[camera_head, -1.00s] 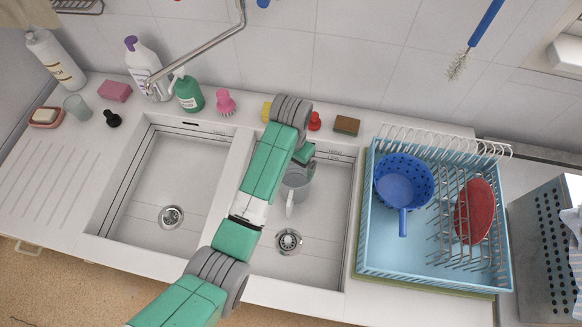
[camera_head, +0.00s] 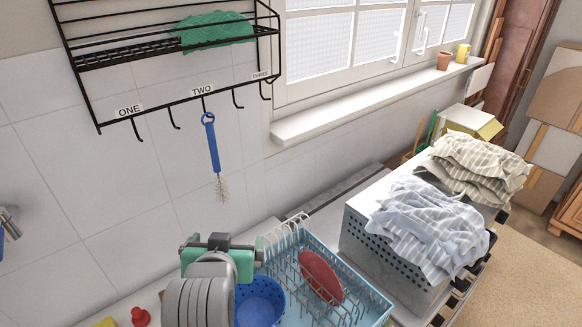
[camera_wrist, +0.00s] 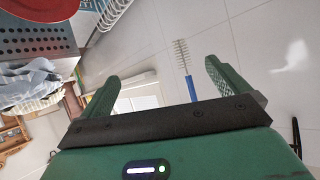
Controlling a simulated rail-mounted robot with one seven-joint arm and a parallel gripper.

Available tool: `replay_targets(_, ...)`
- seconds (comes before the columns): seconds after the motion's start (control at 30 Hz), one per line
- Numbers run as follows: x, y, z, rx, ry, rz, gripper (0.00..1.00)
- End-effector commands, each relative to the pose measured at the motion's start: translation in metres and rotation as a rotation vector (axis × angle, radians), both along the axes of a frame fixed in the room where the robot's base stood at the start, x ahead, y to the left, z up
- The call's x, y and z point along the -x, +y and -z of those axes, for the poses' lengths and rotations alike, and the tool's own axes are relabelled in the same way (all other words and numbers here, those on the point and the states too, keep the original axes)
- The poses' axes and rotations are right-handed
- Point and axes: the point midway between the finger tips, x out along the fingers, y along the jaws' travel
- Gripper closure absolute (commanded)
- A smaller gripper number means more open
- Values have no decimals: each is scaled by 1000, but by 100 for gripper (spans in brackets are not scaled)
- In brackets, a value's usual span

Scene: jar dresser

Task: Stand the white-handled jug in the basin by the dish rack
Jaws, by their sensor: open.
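The white-handled jug and the basin are both outside the current views. The light blue dish rack (camera_head: 378,300) stands at the lower middle of the head view, holding a blue colander (camera_head: 258,302) and a red plate (camera_head: 321,277). My gripper (camera_head: 216,242) is raised at the left of the rack, in front of the tiled wall. In the wrist view my gripper (camera_wrist: 163,78) shows its two green fingers spread wide with nothing between them. Beyond them are wall tiles and a hanging bottle brush (camera_wrist: 183,60).
A black wall shelf (camera_head: 160,50) with labelled hooks holds a green cloth (camera_head: 213,32); the blue-handled brush (camera_head: 213,150) hangs below. A perforated metal box (camera_head: 372,245) with striped cloths (camera_head: 425,225) stands right of the rack. A red item (camera_head: 140,316) shows at lower left.

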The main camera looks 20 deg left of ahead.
Motion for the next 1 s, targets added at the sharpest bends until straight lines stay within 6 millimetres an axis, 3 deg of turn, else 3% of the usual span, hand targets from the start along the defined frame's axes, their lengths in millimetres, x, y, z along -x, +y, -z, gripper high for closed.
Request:
replay_targets(0.03,-8,-39,-46,-43,-140,56,0)
replay_targets(0.1,-6,-92,-113,-91,-351,129,0)
replay_targets(0.2,22,-162,-198,-126,-637,226,0)
replay_targets(0.33,78,-223,-274,-129,-930,316,0)
replay_targets(0.4,103,-241,-297,-124,-1033,345,0)
replay_targets(0.53,126,-254,-316,-116,-1120,369,0)
replay_targets(0.87,128,-255,-317,-116,-1127,369,0)
replay_targets(1.0,127,-254,-355,-120,-1124,368,0)
